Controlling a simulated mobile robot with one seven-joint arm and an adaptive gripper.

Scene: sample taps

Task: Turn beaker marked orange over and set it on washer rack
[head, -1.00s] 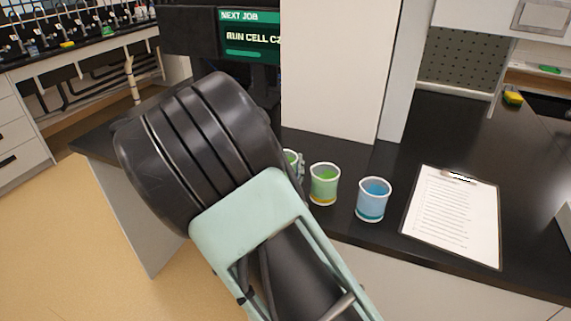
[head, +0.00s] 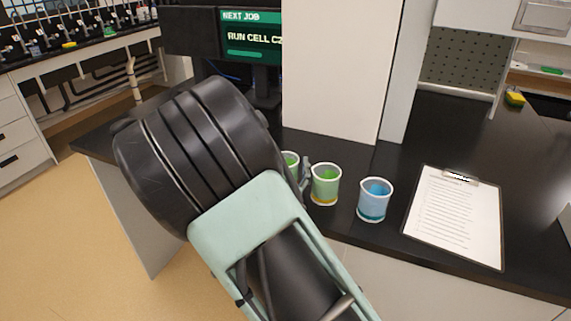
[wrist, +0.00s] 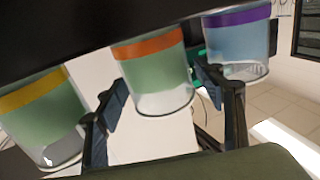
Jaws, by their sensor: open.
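The orange-banded beaker (wrist: 158,84), with green contents, is in the middle of the wrist view, which looks upside down with the dark counter at the top. My gripper (wrist: 163,85) is open, with one finger at each side of this beaker; I cannot tell whether they touch it. In the head view my arm hides most of the gripper; one finger (head: 304,174) shows beside a partly hidden green beaker (head: 291,160), whose band is hidden. The beakers stand upright on the counter. I cannot make out a washer rack.
A yellow-banded green beaker (head: 325,184) stands close to the finger, and a teal-banded blue beaker (head: 374,199) stands further right. A purple-banded beaker (wrist: 238,45) is on the other side in the wrist view. A clipboard (head: 455,215) lies right. A white column (head: 335,70) rises behind.

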